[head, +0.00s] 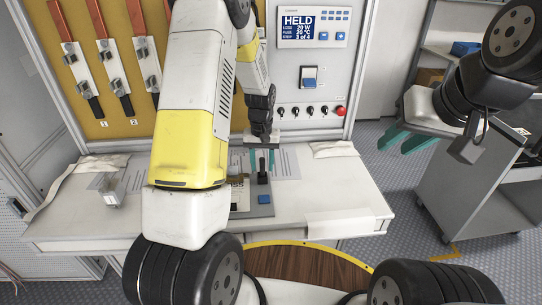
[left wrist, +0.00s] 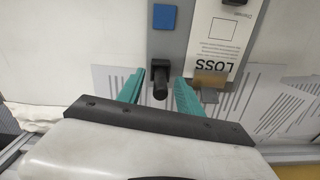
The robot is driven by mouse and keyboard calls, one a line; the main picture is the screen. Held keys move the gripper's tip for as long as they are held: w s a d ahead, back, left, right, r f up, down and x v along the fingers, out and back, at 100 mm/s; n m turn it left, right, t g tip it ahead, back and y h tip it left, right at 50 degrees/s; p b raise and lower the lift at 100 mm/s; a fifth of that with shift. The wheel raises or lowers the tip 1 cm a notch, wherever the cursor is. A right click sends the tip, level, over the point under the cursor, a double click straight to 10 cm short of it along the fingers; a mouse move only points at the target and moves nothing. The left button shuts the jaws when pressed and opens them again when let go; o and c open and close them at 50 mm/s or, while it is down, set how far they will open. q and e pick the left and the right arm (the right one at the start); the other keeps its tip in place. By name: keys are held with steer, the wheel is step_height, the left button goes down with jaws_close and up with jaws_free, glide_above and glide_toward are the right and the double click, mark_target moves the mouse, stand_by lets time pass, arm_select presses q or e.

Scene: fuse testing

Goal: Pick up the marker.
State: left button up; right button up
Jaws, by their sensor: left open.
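A black upright piece (head: 263,178), which may be the marker, stands on a grey base plate (head: 241,208) on the white table. In the left wrist view the black piece (left wrist: 160,78) shows from above, with a wider black head. My left gripper (head: 262,162) is open, its teal fingers pointing down on either side of the piece. I cannot tell whether they touch it. In the left wrist view the left gripper (left wrist: 158,85) has one finger on each side of the piece. My right gripper (head: 400,144) is open and empty, off to the right above the floor.
A blue button (left wrist: 165,16) sits on the base plate beside a white LOSS card (left wrist: 222,42). Striped sheets (head: 287,164) lie on the white table (head: 330,190). A panel with a HELD screen (head: 297,26) rises behind. A grey cart (head: 470,200) stands at the right.

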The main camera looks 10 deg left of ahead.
arm_select(q)
step_height(320, 180, down, 2)
steer(key=shift+c, duration=0.2)
jaws_close()
steer(key=shift+r, duration=0.55)
step_height(320, 180, up, 2)
steer(key=shift+r, duration=0.25)
steer(key=s+d, duration=0.2)
steer(key=s, duration=0.5)
steer(key=s+d+r, duration=0.1)
steer(key=s+d, duration=0.1)
steer(key=s, duration=0.6)
steer(key=shift+s+d+r, duration=0.2)
steer(key=shift+r, duration=0.05)
